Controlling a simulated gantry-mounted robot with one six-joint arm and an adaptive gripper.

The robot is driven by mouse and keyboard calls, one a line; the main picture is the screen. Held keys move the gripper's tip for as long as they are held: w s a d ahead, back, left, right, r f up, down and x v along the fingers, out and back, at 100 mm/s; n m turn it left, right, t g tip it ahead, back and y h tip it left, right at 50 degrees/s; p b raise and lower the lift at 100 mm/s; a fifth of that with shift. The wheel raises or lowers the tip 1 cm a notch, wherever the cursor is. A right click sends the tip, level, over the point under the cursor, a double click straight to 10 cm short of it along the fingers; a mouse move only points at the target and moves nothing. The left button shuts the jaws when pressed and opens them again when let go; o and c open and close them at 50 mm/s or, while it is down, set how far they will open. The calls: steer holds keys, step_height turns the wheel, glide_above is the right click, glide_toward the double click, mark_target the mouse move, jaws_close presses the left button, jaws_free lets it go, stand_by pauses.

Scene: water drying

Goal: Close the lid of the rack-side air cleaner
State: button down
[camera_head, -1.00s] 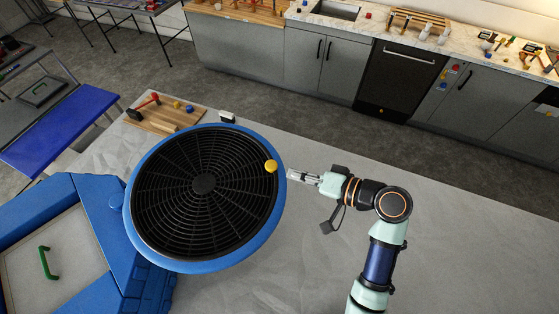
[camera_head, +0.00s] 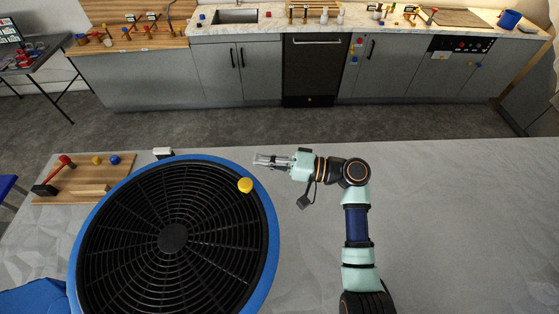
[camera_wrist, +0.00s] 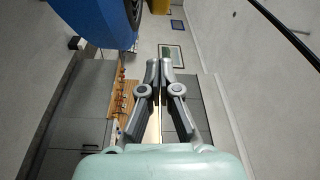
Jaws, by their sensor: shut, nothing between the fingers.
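A large round black grille with a blue rim (camera_head: 173,238) fills the lower left of the head view and appears to be the air cleaner's lid. A yellow knob (camera_head: 245,185) sits near its upper right edge. My gripper (camera_head: 258,160) is shut and empty, at the upper right of the rim and a little beyond the knob. I cannot tell whether it touches the rim. In the wrist view my closed fingers (camera_wrist: 159,70) point away, and part of the blue rim (camera_wrist: 95,20) shows at the upper left. The lid's underside is hidden.
A wooden board (camera_head: 85,180) with a red-handled hammer and small balls lies at the upper left. A small white block (camera_head: 162,153) stands behind the rim. The grey table (camera_head: 450,220) is clear on the right. A kitchen counter runs along the back.

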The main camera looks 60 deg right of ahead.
mark_target(255, 180)
steer(key=a, duration=0.1)
steer(key=a+p, duration=0.2)
steer(key=shift+w+a+f, duration=0.15)
steer(key=shift+w+a, duration=0.15)
steer(key=shift+s+a+f, duration=0.1)
steer(key=shift+s+a, duration=0.15)
steer(key=shift+a, duration=0.05)
